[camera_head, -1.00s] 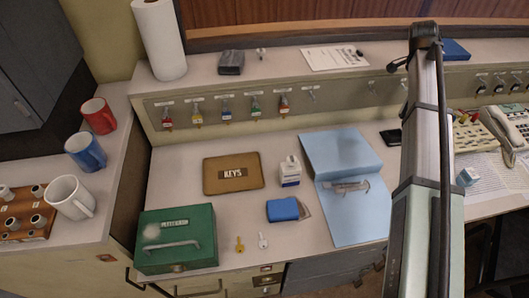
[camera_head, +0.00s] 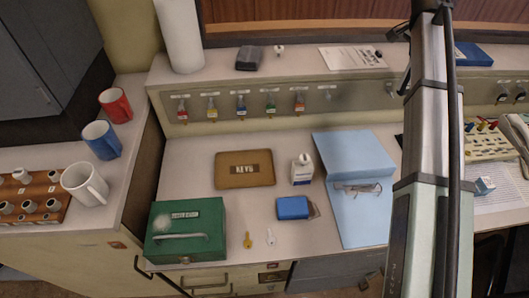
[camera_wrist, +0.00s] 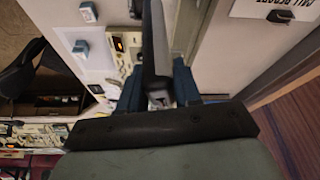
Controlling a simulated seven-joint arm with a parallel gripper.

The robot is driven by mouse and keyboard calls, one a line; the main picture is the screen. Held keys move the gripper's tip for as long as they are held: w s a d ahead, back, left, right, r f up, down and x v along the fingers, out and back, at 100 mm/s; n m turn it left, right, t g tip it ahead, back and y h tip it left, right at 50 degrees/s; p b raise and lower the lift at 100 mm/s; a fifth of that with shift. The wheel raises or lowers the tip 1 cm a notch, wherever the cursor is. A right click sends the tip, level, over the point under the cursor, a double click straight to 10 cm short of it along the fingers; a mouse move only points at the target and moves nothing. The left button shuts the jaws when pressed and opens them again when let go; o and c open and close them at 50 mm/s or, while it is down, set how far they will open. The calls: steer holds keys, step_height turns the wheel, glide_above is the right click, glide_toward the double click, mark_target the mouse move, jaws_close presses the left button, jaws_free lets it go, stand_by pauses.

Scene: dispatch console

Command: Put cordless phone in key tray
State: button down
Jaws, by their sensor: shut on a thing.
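The brown key tray (camera_head: 232,181), marked KEYS, lies flat on the desk left of the centre in the head view. My gripper (camera_wrist: 158,92) shows in the wrist view, with its blue fingers shut on a long dark thing (camera_wrist: 155,45), which looks like the cordless phone. The thing stands out between the fingers, and its lower end is hidden by the gripper's dark front edge. In the head view my arm comes down at the right; the gripper and the held thing are not visible there. No part of the held thing touches the key tray in view.
A green cash box (camera_head: 186,230), a blue wallet-like item (camera_head: 292,208), two keys, a white bottle (camera_head: 302,169) and a blue folder (camera_head: 352,160) surround the tray. Key hooks line the low back panel. Mugs (camera_head: 85,184) stand at the left.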

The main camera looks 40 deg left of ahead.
steer(key=s+a+n+y, duration=0.2)
steer(key=s+a+n, duration=0.3)
steer(key=s+a, duration=0.7)
steer(key=s+a+n+y, duration=0.2)
steer(key=s+a+n, duration=0.45)
steer(key=s, duration=1.05)
steer(key=s+a+n+y, duration=0.2)
steer(key=s+a+n, duration=0.2)
steer(key=s+a, duration=0.9)
step_height(320, 180, down, 21)
steer(key=s, duration=0.1)
steer(key=shift+d+f+g, duration=0.15)
steer(key=shift+d+g, duration=0.15)
steer(key=shift+d, duration=0.05)
steer(key=shift+f, duration=0.15)
steer(key=c, duration=0.8)
jaws_free()
